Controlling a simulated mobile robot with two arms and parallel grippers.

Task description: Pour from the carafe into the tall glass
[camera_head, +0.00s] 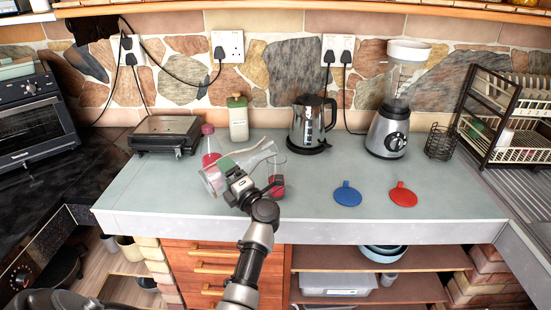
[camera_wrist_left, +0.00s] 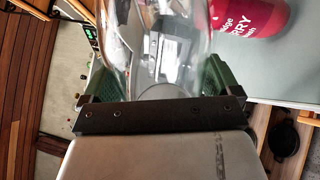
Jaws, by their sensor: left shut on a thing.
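The clear glass carafe (camera_head: 213,178) is in my left gripper (camera_head: 238,186), tilted well over, its body to the left and its neck to the upper right. Its mouth is close above the tall glass (camera_head: 276,170), which stands upright on the counter with red liquid low inside. I cannot tell how much liquid is in the carafe, or whether a stream is falling. In the left wrist view the carafe (camera_wrist_left: 155,45) sits between the fingers of my left gripper (camera_wrist_left: 155,95). My right gripper is not in view.
A red bottle (camera_head: 208,143) stands just behind the carafe; it also shows in the left wrist view (camera_wrist_left: 250,15). A cream jar (camera_head: 238,120), kettle (camera_head: 308,124) and blender (camera_head: 388,130) stand behind.

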